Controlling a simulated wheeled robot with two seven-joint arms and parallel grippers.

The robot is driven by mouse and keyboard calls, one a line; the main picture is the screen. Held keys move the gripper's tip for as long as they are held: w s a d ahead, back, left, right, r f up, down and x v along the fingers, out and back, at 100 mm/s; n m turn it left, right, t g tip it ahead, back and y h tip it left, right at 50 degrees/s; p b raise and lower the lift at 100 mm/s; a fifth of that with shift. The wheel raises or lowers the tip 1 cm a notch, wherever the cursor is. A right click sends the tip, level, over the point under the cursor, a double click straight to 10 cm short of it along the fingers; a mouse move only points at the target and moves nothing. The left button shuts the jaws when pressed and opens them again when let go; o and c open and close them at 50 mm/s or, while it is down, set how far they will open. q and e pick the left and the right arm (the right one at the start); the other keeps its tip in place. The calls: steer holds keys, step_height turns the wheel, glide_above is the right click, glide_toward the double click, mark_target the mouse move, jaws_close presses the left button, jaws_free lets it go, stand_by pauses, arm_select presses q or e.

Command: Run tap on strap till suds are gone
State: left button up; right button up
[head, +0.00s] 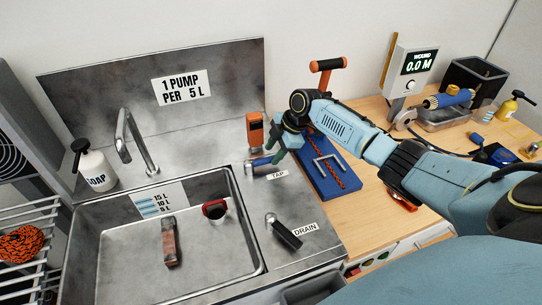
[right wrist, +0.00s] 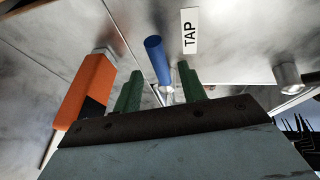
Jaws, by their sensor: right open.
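My right gripper (head: 274,156) is at the tap lever beside the sink. In the right wrist view its two green fingers (right wrist: 160,90) are open, with the blue tap handle (right wrist: 156,58) between them; I cannot tell whether they touch it. The lever (head: 259,161) also shows in the head view, by the TAP label (head: 278,175). The steel spout (head: 130,138) points over the sink (head: 105,258), and no water stream shows. A worn brown strap-like piece (head: 170,243) lies on the sink floor; no suds are discernible on it. My left gripper is out of view.
A DRAIN lever (head: 284,232) sits on the sink's right ledge. A soap bottle (head: 95,168) stands back left. An orange device (head: 255,130) and a blue board (head: 325,172) flank my gripper closely.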

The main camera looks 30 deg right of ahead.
mark_target(263, 163)
steer(key=shift+x, duration=1.3)
jaws_close()
